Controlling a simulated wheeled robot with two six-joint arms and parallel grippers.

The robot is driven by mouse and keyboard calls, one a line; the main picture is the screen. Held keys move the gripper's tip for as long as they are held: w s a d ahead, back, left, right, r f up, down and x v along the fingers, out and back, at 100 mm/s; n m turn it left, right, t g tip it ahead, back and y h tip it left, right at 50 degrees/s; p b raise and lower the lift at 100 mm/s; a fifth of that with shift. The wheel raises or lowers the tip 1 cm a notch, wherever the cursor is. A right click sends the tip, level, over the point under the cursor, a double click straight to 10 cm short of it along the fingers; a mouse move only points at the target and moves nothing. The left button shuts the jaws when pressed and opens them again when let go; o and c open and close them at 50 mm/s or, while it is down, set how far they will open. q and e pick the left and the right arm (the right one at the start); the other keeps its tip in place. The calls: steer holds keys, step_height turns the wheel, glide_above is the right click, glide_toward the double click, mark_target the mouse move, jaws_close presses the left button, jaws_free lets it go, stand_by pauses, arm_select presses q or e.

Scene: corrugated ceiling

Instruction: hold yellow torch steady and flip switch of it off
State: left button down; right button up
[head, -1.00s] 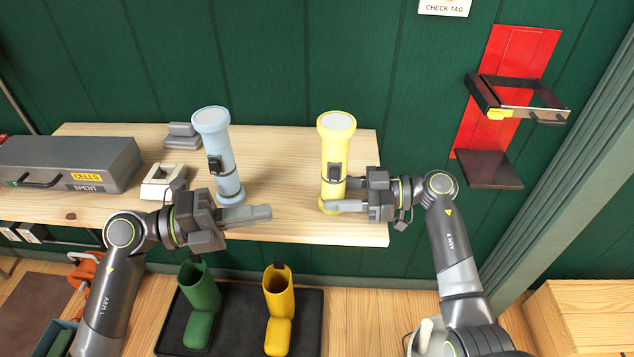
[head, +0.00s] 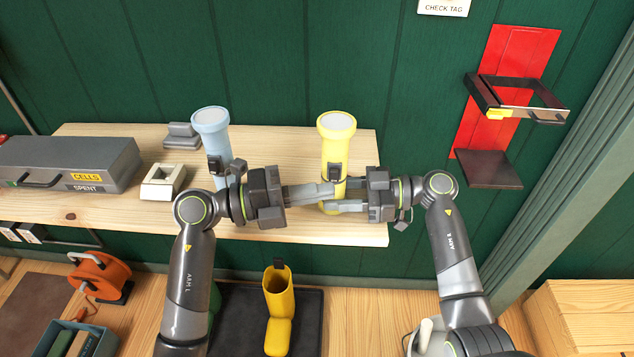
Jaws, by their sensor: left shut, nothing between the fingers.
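The yellow torch (head: 336,143) stands upright on the wooden shelf, lens end up, with a dark switch (head: 335,171) on its front side. My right gripper (head: 338,206) comes from the right and is shut on the torch's lower body, one finger across its front. My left gripper (head: 330,189) is shut and empty. Its fingertips are in front of the torch, just below the switch and just above the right gripper's front finger. Whether they touch the torch or the switch I cannot tell. The fingers hide part of the torch's lower body.
A blue torch (head: 211,124) stands to the left, partly behind my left gripper. A cream tray (head: 163,182), a grey block (head: 182,136) and a grey case (head: 70,160) are farther left. A red wall bracket (head: 510,60) is at right.

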arm_select(q)
steer(key=shift+w+a+r, duration=0.1)
steer(key=shift+w, duration=0.7)
